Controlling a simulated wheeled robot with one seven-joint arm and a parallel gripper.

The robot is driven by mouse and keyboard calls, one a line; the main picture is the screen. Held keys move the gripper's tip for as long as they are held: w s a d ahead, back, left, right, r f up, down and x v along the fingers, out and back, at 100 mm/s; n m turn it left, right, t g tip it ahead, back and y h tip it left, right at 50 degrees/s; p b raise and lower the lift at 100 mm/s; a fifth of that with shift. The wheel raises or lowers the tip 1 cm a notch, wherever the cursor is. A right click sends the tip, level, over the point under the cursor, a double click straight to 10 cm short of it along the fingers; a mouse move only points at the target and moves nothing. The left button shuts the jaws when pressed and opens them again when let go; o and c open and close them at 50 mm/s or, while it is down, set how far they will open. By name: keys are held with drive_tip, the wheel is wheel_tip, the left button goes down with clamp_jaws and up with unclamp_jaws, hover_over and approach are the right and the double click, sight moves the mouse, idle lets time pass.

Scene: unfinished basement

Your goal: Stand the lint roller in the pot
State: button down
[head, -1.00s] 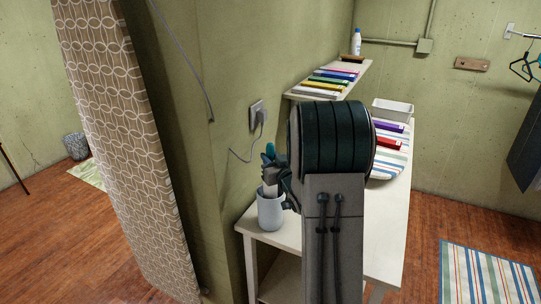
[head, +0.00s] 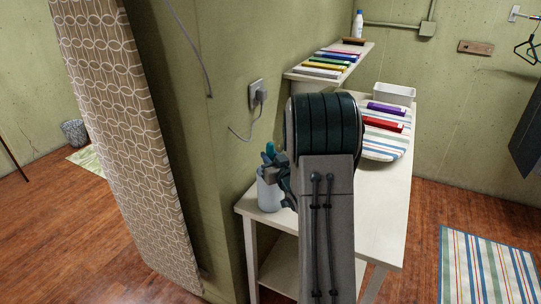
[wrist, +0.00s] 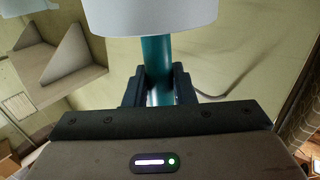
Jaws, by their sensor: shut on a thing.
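The lint roller (head: 270,149) stands roughly upright in my gripper (head: 282,182); its teal handle rises above the fingers in the head view. The pot (head: 268,197), a pale grey cup, stands on the white table's near left corner. In the wrist view, which looks upside down, the two dark fingers (wrist: 158,88) are shut on the teal shaft. The shaft passes behind the rim of the pot (wrist: 150,14). The roller's lower end is hidden there, seemingly inside the pot. Whether it touches the bottom cannot be seen.
The table (head: 376,212) carries a striped board (head: 385,148), a red box (head: 382,123), a purple box (head: 385,108) and a white bin (head: 395,93). The wall, with an outlet (head: 257,93) and cord, is close behind the pot. A wall shelf (head: 300,75) holds several coloured items.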

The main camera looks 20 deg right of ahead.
drive_tip(key=shift+f, duration=0.2)
drive_tip(key=c, duration=1.1)
unclamp_jaws()
drive_tip(key=shift+s, duration=0.1)
drive_tip(key=s+b, duration=0.1)
drive_tip(key=s, duration=0.6)
drive_tip(key=s+b, duration=0.2)
drive_tip(key=s, duration=0.4)
drive_tip(key=shift+s+a, duration=0.2)
drive_tip(key=shift+s, duration=0.15)
drive_tip(key=shift+w, duration=0.1)
